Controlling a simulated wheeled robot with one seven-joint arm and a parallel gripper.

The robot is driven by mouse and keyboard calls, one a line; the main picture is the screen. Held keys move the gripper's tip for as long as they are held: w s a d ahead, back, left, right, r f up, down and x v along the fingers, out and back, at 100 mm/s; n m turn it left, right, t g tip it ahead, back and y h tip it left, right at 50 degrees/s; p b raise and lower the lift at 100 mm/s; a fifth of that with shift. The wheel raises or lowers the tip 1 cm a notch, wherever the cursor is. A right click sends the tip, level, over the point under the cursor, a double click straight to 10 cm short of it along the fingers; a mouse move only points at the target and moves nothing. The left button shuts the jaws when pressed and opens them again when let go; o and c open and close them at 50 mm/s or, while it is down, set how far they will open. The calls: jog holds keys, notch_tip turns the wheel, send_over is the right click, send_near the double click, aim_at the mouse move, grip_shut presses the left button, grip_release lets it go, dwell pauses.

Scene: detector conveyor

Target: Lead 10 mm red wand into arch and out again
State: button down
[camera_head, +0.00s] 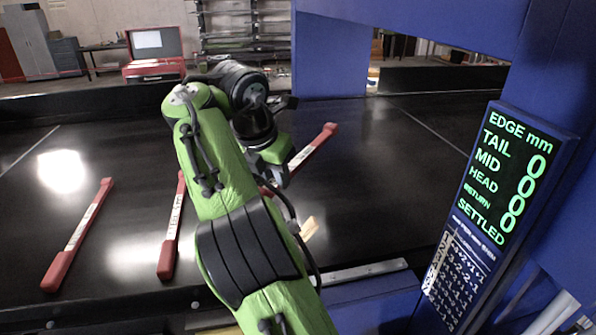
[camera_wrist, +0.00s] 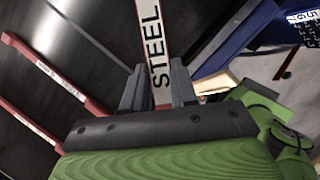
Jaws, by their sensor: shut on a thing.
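My gripper (camera_head: 278,168) is shut on a red wand (camera_head: 318,143) with a white label, held over the black belt (camera_head: 110,140). In the wrist view, the label on the held wand (camera_wrist: 152,40) reads STEEL between the two fingers (camera_wrist: 157,88); no size can be read. Two other red wands, one at left (camera_head: 78,235) and one in the middle (camera_head: 172,225), lie on the belt.
A display (camera_head: 505,175) on the near post shows EDGE mm, TAIL, MID, HEAD, RETURN and SETTLED with zeros. A pale yellowish piece (camera_head: 308,228) lies near the belt's front edge. The belt under the arch looks clear. A red tool chest (camera_head: 153,55) stands behind.

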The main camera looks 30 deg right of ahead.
jog(key=w+a, duration=0.3)
jog(key=a, duration=0.6)
jog(key=shift+a, duration=0.35)
